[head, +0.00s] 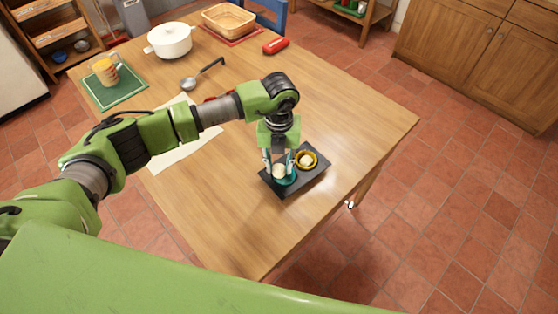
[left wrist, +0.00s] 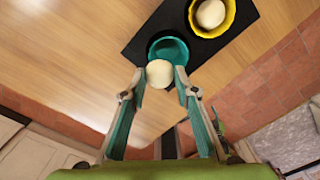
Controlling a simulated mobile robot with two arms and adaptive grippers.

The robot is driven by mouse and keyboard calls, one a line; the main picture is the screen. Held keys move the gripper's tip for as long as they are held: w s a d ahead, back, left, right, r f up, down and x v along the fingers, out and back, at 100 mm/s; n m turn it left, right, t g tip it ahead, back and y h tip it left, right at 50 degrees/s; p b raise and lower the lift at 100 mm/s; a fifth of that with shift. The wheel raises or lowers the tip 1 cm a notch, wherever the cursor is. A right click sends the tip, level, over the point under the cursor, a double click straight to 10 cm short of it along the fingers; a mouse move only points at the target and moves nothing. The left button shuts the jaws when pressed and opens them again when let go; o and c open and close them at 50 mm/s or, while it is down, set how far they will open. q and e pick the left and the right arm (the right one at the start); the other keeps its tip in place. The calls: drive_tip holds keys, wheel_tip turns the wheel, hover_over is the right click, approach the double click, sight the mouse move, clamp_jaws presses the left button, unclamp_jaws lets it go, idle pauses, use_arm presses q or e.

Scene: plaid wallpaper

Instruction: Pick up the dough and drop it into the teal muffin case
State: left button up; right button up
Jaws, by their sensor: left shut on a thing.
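The pale round dough (left wrist: 160,73) is held between the fingertips of my left gripper (left wrist: 160,88). In the head view the dough (head: 280,171) and the left gripper (head: 280,165) show over the near end of the dark tray. The teal muffin case (left wrist: 168,49) sits on the tray, and the dough overlaps its near edge in the left wrist view. In the head view the teal case (head: 287,180) is partly hidden by the fingers and dough. I cannot tell the exact height of the dough over the case. My right gripper is not in view.
The dark tray (head: 280,190) also bears a yellow case (head: 313,165) with another pale ball (head: 306,159) in it. The table's right side is clear.

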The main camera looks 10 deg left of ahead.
sight(279, 167)
use_arm(q)
wheel_tip(279, 167, down, 2)
drive_tip(key=shift+f+b, duration=0.2)
drive_tip(key=shift+b, duration=0.25)
drive_tip(key=o, duration=1.1)
drive_tip(key=shift+r, duration=0.1)
drive_tip(key=shift+r, duration=0.35)
wheel_tip(279, 167, up, 11)
drive_tip(key=shift+r, duration=0.15)
